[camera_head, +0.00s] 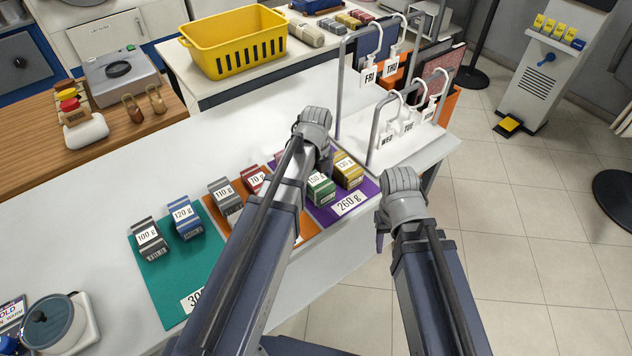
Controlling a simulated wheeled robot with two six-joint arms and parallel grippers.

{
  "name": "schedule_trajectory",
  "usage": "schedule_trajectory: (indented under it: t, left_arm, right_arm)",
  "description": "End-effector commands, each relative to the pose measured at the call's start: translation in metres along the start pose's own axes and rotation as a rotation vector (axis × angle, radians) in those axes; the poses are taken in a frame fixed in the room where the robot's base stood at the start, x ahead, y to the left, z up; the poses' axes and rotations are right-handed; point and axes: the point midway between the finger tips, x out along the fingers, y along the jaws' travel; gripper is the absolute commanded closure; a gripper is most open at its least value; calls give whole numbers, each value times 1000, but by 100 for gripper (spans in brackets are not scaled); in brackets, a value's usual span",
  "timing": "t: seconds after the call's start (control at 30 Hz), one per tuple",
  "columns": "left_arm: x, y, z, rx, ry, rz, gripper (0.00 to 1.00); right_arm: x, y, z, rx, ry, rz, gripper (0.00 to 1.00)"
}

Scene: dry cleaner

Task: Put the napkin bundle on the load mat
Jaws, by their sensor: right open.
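Several banded bundles with weight labels lie on coloured mats on the white table: a grey 100 g bundle (149,238), a blue 120 g one (185,217), a grey 110 g one (225,197), a red 70 g one (256,180), a green one (320,188) and a yellow one (347,170). The mats are teal (170,275), orange (306,226) and purple (369,188), the last labelled 260 g. Which is the load mat, I cannot tell. My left gripper (314,128) is above the bundles; its fingertips are hidden. My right gripper (402,192) is open, right of the purple mat.
A yellow basket (233,42) and more bundles (306,34) are on the back table. A lidded pot (52,322) sits at the front left. The white table (95,215) is bare left of the teal mat.

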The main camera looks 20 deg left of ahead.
Motion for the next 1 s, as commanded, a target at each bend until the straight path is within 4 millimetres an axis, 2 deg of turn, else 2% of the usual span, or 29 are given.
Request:
schedule_trajectory:
  t: [0.47, 0.67, 1.0]
  left_arm:
    - [-8, 0, 0, 0, 0, 0, 0]
    - [-28, 0, 0, 0, 0, 0, 0]
    - [-79, 0, 0, 0, 0, 0, 0]
  right_arm:
    - [-8, 1, 0, 0, 0, 0, 50]
    - [-27, 3, 2, 0, 0, 0, 50]
    - [-79, 8, 5, 0, 0, 0, 50]
